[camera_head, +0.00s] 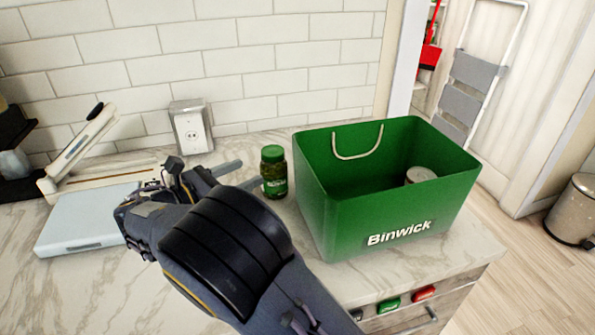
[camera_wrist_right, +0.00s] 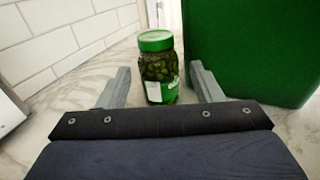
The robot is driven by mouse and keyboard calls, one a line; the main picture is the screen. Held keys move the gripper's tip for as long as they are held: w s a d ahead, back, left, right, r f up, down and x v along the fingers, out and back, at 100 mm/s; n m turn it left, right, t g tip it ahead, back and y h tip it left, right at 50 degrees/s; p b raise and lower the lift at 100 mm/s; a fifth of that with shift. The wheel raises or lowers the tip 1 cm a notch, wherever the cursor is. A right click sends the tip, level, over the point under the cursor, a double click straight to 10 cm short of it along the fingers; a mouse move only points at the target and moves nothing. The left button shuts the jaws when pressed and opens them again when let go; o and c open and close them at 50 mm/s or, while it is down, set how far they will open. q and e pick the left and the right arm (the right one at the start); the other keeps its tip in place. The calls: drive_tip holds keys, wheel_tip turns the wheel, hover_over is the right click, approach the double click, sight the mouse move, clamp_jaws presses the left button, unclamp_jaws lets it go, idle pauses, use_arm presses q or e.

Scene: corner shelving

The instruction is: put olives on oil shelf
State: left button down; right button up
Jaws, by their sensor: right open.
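The olives (camera_head: 273,172) are a glass jar with a green lid, standing upright on the marble counter just left of the green bin. In the right wrist view the jar (camera_wrist_right: 158,68) stands ahead, centred in the space between the two fingers. My right gripper (camera_head: 243,175) is open, its fingers pointing at the jar; it also shows in the right wrist view (camera_wrist_right: 160,88). Nothing is held between the fingers. My left gripper is not in view. No oil shelf can be made out in these frames.
A green Binwick bin (camera_head: 383,239) with a can (camera_head: 421,174) inside stands close to the jar's right. A white slicer-like device (camera_head: 85,205) sits at the left. Drawers (camera_head: 410,318) are below the counter's front edge.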

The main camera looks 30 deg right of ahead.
sight(263, 158)
drive_tip(key=x, duration=0.2)
drive_tip(key=r+x, duration=0.1)
drive_tip(key=x, duration=0.4)
drive_tip(key=shift+w+d+r, duration=0.15)
drive_tip(key=shift+w+d, duration=0.05)
drive_tip(key=shift+w, duration=0.1)
drive_tip(key=shift+a, duration=0.1)
drive_tip(key=shift+c, duration=0.2)
clamp_jaws()
